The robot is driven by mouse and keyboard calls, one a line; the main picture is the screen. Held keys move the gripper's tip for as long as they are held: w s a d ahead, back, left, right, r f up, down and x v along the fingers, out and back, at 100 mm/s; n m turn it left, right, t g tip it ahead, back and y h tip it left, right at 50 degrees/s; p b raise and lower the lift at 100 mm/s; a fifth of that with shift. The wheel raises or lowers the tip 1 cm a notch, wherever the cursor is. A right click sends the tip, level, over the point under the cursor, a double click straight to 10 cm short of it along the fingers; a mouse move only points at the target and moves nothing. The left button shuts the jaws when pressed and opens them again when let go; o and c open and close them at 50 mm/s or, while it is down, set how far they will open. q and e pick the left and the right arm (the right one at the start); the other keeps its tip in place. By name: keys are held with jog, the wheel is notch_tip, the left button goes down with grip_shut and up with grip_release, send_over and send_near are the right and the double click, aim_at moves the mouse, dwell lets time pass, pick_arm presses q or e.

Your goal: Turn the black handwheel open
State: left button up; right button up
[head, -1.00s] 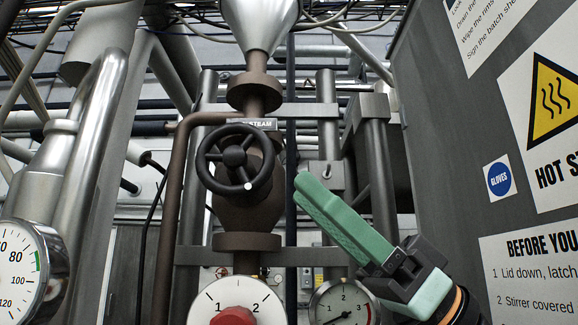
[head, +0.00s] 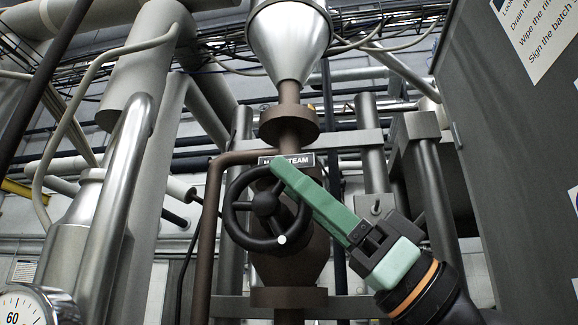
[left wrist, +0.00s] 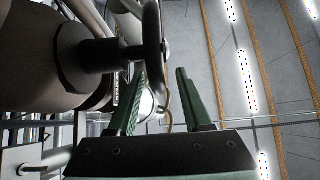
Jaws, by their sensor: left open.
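The black handwheel (head: 237,231) is mounted on the brown valve body, with a white dot on its lower rim. It also shows side-on in the left wrist view (left wrist: 153,30). My left gripper (head: 280,167) has green fingers and overlaps the wheel's upper right rim in the head view. In the left wrist view, its two fingers (left wrist: 161,75) stand apart and the lower end of the rim appears between them. I see no clear contact. My right gripper is not in view.
A label ending in "STEAM" (head: 299,159) sits behind the fingertips. A brown pipe (head: 208,240) runs down left of the wheel. A grey panel (head: 500,130) stands at the right. A gauge (head: 30,306) is at the lower left.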

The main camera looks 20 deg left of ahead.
pick_arm(q)
jog(key=shift+s+a+r+t, duration=0.1)
jog(key=shift+a+r+t, duration=0.2)
jog(key=shift+a+r, duration=0.25)
jog(key=shift+c, duration=0.3)
grip_shut()
